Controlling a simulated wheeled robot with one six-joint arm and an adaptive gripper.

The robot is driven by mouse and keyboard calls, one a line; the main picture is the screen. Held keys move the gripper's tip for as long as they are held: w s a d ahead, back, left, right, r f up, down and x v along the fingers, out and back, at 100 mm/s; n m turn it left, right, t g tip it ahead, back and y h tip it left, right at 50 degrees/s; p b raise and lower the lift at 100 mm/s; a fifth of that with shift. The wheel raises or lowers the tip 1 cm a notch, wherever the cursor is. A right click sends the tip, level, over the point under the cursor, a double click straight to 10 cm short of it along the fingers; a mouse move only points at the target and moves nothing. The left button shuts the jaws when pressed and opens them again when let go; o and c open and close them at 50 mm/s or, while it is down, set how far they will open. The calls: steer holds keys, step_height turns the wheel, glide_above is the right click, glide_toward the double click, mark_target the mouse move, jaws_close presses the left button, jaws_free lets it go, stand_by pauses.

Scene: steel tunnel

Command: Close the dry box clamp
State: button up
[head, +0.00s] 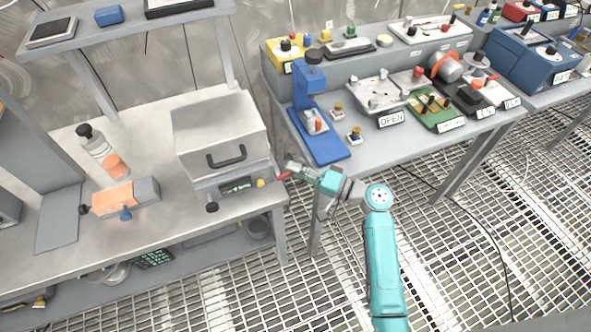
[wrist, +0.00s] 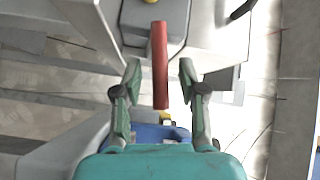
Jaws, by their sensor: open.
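The dry box (head: 222,122) is a light grey case with a black front handle, standing on the left bench. Its clamp has a red lever (head: 284,176) that sticks out at the box's right side, by the bench edge. In the wrist view the red lever (wrist: 160,45) lies lengthwise between my fingers. My gripper (head: 291,170) is at the lever, right of the box; it also shows in the wrist view (wrist: 160,80). It is open, with a gap on each side of the lever. The clamp's base is only partly visible.
The left bench (head: 80,235) carries a bottle and an orange-topped device left of the box. The right bench (head: 350,175) holds a blue press (head: 312,105) and several fixtures close behind my gripper. Open grating floor lies in front.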

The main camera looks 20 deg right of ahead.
mark_target(285, 174)
steer(key=shift+w+a, duration=0.15)
jaws_close()
steer(key=shift+r, duration=0.1)
stand_by(0.3)
steer(key=r+n+g+h, duration=0.1)
steer(key=a+r+n+g+h, duration=0.1)
steer(key=n+h, duration=0.1)
steer(key=shift+n, duration=0.3)
steer(key=n+h, duration=0.1)
steer(key=a+r+n+g+h, duration=0.1)
steer(key=shift+a+h, duration=0.1)
steer(key=shift+h, duration=0.3)
steer(key=shift+a+r+n+h, duration=0.15)
steer(key=shift+a+n+h, duration=0.15)
steer(key=shift+n+h, duration=0.3)
steer(key=shift+h, duration=0.3)
